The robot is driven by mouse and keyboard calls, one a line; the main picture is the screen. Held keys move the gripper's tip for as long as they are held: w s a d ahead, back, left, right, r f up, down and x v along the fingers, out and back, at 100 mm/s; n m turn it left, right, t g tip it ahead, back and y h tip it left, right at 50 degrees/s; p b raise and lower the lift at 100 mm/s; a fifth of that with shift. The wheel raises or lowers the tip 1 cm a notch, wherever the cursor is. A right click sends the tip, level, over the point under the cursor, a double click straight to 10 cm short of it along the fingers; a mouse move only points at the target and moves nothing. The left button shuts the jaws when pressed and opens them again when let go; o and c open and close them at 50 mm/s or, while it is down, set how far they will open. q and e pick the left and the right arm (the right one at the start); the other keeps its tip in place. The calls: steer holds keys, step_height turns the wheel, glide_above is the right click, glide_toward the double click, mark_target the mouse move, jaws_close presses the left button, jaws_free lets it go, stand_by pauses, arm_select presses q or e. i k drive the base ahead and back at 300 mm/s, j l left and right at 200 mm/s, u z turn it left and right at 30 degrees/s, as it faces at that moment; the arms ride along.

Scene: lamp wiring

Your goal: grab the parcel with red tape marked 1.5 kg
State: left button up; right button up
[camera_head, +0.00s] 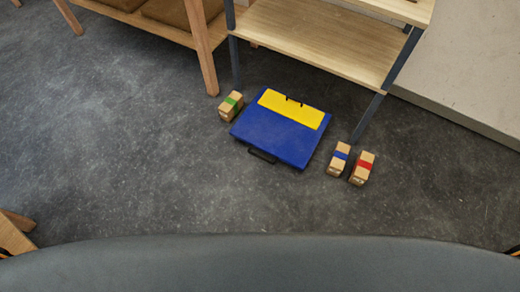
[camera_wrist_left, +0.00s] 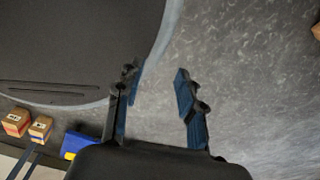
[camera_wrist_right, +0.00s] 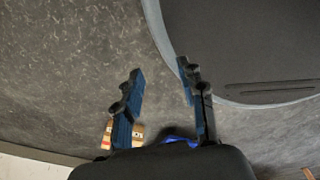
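The parcel with red tape (camera_head: 362,168) lies on the floor at the right in the head view, a small cardboard box. Its printed weight is too small to read. A parcel with blue tape (camera_head: 339,158) lies just left of it. A parcel with green tape (camera_head: 231,105) lies farther left. My left gripper (camera_wrist_left: 157,78) is open and empty above the floor in its wrist view; two parcels show at the lower left there. My right gripper (camera_wrist_right: 160,68) is open and empty in its wrist view; a parcel (camera_wrist_right: 108,134) shows partly hidden behind it. Neither gripper shows in the head view.
A blue and yellow case (camera_head: 275,140) lies on the floor between the green-taped and blue-taped parcels. A wooden shelf unit (camera_head: 320,38) with dark legs stands behind it. A wooden-legged bench (camera_head: 204,55) stands at upper left.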

mark_target(360, 172)
steer(key=z, duration=1.35)
steer(key=i+l, duration=0.1)
steer(key=l, duration=0.7)
steer(key=i+l, duration=0.15)
steer(key=l, duration=0.3)
steer(key=z, duration=0.05)
